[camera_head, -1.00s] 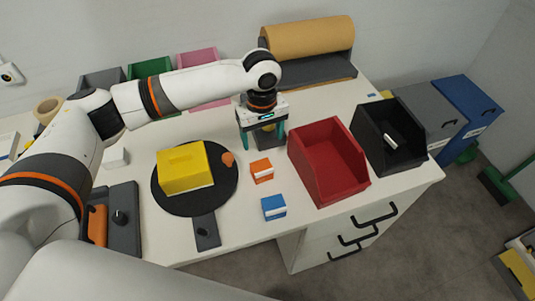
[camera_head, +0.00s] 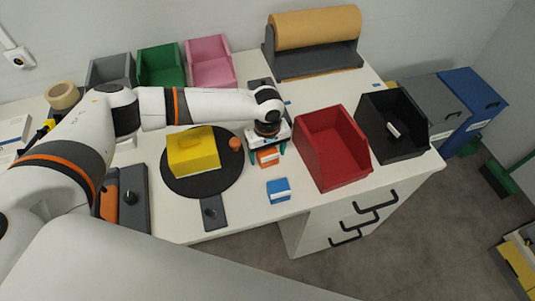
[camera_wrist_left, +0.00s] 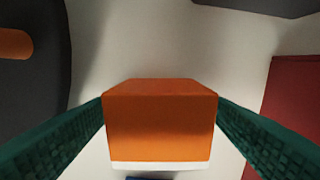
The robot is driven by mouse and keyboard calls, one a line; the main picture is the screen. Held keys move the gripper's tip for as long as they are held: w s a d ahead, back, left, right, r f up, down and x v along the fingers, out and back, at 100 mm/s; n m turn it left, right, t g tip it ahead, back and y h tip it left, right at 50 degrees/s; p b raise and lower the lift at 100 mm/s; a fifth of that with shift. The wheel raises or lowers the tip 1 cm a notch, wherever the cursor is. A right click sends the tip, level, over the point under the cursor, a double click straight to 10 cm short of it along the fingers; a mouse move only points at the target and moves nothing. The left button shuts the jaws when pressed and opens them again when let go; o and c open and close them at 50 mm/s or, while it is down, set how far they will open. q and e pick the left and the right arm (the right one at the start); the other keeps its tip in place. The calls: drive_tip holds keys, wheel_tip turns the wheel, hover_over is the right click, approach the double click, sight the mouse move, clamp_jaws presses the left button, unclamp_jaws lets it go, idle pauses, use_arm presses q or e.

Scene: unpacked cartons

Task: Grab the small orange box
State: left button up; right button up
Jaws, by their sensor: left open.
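The small orange box (camera_head: 267,158) stands on the white table between the round dark plate and the red bin. It has a white band along its lower edge. My left gripper (camera_head: 266,152) is low over the box, pointing down. In the left wrist view the orange box (camera_wrist_left: 160,125) lies between the two green fingers, one on each side. The fingers are open and the jaws are not closed on it; whether they touch its sides I cannot tell. My right gripper is not in view.
The red bin (camera_head: 322,165) stands close to the right of the gripper. A blue box (camera_head: 278,189) sits in front. A yellow box (camera_head: 192,154) and an orange round piece (camera_head: 235,144) are on the dark plate (camera_head: 205,187) to the left. A black bin (camera_head: 392,145) is further right.

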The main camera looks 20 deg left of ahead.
use_arm(q)
drive_tip(key=c, duration=1)
drive_tip(key=shift+r, duration=0.1)
